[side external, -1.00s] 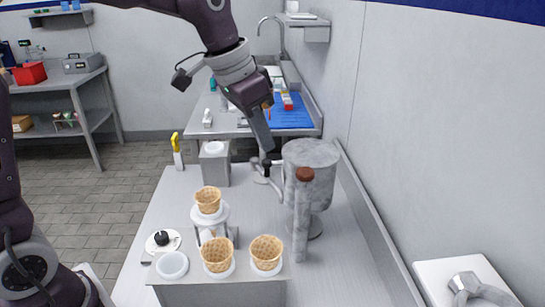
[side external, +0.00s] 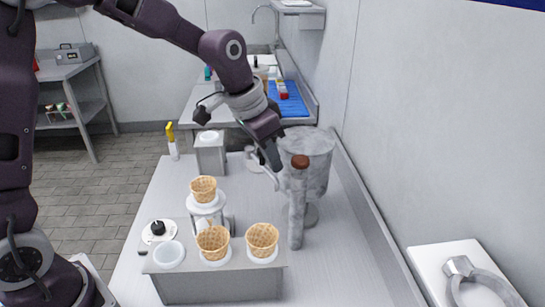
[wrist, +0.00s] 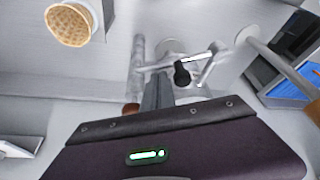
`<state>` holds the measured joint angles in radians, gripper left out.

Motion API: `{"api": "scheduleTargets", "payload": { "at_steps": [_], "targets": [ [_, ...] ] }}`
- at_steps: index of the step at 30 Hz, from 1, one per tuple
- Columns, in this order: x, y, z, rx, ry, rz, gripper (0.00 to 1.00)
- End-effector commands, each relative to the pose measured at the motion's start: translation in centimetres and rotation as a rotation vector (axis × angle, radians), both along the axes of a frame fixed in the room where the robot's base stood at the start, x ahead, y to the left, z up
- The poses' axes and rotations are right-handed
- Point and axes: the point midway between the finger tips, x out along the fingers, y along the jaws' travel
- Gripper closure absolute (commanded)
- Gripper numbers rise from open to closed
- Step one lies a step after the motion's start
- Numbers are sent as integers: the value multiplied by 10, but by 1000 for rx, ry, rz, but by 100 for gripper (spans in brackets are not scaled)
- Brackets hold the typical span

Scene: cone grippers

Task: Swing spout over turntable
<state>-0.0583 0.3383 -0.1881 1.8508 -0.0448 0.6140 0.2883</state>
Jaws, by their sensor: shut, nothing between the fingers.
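The mottled grey hopper (side external: 318,165) stands at the right of the counter. Its thin grey spout with a black knob (wrist: 182,75) shows in the wrist view, just ahead of my fingers. In the side view the spout is mostly hidden behind my gripper and the post. My gripper (side external: 276,168) is shut, empty and tilted downward at the hopper's left side; its fingers also show in the wrist view (wrist: 158,92). Whether they touch the spout I cannot tell. A raised round white holder (side external: 206,209) carries a waffle cone (side external: 203,189); whether this is the turntable is unclear.
A steel rack (side external: 220,288) holds two cones and an empty white ring. A grey box (side external: 209,156) and a yellow-handled tool (side external: 171,140) stand behind. The wall closes the right side.

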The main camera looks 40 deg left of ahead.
Motion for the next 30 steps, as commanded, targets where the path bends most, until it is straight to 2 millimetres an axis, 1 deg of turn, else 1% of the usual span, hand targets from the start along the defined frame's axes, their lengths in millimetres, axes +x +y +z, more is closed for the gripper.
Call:
{"api": "scheduleTargets", "payload": {
  "at_steps": [11,17,20,30],
  "targets": [
    [-7,2,0,0,0,-72,100],
    [-13,6,0,-1,2,-148,100],
    [-19,9,0,-1,1,-215,100],
    [-42,26,0,-3,1,-531,100]
  ]
}}
